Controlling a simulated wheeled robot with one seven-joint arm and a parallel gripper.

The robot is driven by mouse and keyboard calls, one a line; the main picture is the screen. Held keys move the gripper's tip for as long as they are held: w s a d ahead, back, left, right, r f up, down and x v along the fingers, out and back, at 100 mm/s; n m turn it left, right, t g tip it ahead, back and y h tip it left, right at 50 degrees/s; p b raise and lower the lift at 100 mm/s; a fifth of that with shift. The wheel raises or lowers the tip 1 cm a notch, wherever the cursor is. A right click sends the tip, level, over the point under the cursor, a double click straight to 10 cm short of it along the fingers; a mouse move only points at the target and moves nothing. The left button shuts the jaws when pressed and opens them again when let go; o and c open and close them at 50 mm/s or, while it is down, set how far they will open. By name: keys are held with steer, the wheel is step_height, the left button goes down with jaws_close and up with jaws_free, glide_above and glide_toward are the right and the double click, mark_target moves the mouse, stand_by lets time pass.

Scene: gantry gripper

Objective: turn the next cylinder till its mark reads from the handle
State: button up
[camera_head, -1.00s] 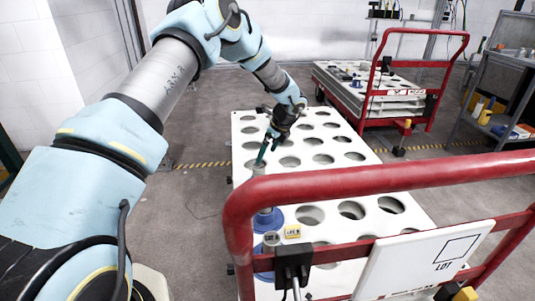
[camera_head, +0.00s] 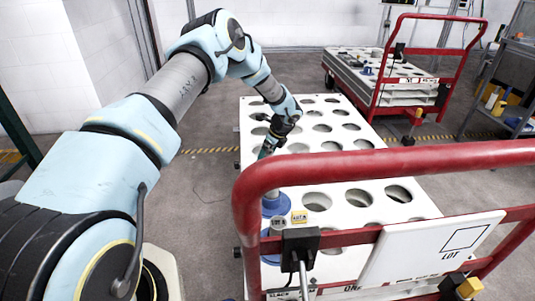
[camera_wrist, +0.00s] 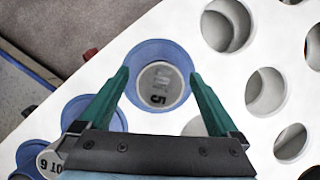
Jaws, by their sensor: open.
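A blue collar (camera_head: 275,204) shows below the handle.
The deck has many empty round holes. A white LOT sign (camera_head: 430,255) and a black box (camera_head: 300,246) hang on the near handle frame. Another red cart (camera_head: 390,75) stands at the back right.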

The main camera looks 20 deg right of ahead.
jaws_close()
stand_by(0.7)
steer(key=shift+r, duration=0.15)
stand_by(0.4)
steer(key=shift+d+n+y, duration=0.1)
steer(key=shift+n+y, duration=0.2)
steer(key=shift+n, duration=0.3)
steer(key=shift+n+g+y+b, duration=0.3)
steer(key=shift+n+b, duration=0.25)
steer(key=shift+n, duration=0.35)
